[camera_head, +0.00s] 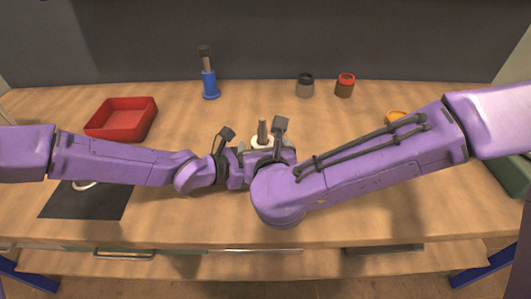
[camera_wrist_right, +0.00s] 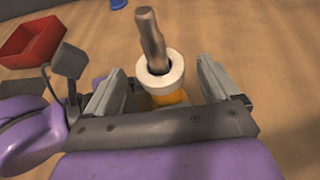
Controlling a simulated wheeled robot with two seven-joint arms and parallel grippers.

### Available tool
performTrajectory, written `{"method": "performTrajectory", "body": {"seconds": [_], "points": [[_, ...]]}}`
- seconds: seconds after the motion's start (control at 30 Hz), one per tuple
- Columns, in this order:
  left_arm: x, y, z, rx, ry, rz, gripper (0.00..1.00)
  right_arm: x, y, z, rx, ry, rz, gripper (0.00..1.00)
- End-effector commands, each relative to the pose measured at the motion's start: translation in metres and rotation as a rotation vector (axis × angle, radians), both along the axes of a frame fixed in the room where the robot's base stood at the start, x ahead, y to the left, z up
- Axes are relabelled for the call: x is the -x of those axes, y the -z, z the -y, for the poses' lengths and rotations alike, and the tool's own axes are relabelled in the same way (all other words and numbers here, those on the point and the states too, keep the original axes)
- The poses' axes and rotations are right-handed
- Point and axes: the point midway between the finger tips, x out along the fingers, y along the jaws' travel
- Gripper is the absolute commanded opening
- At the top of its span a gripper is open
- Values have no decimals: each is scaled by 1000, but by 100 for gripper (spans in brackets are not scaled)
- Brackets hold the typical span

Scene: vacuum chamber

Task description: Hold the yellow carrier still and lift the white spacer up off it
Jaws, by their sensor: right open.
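The white spacer (camera_wrist_right: 162,74) is a thick ring around a brown-grey upright post (camera_wrist_right: 151,38). It also shows in the head view (camera_head: 262,142) at the middle of the table. The yellow carrier (camera_wrist_right: 171,99) shows as a small patch just below the spacer, and the rest is hidden by my grippers. My right gripper (camera_wrist_right: 164,80) is open, with one finger on each side of the spacer and no clear contact. My left gripper (camera_head: 240,155) is beside the carrier from the left. Its fingertips are hidden, so its grip cannot be told.
A red tray (camera_head: 122,119) stands at the left, and a dark mat (camera_head: 85,202) lies in front of it. A blue stand (camera_head: 210,84) with a post, a dark jar (camera_head: 305,85) and a red jar (camera_head: 345,85) stand at the back. An orange object (camera_head: 397,115) is partly behind my right arm.

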Motion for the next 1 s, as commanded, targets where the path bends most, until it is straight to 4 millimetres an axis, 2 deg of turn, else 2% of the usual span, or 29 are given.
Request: {"method": "performTrajectory", "body": {"seconds": [0.2,0.23,0.4,0.57,1.0], "points": [[0,0,0,-1,0,0,22,-1,0,0,0,0,0,89],[0,0,0,-1,0,0,22,-1,0,0,0,0,0,86],[0,0,0,-1,0,0,22,0,0,0,0,0,0,30],[0,0,0,-1,0,0,22,0,-2,0,-1,0,0,29],[0,0,0,0,0,0,22,-1,-33,0,-2,1,1,29]]}}
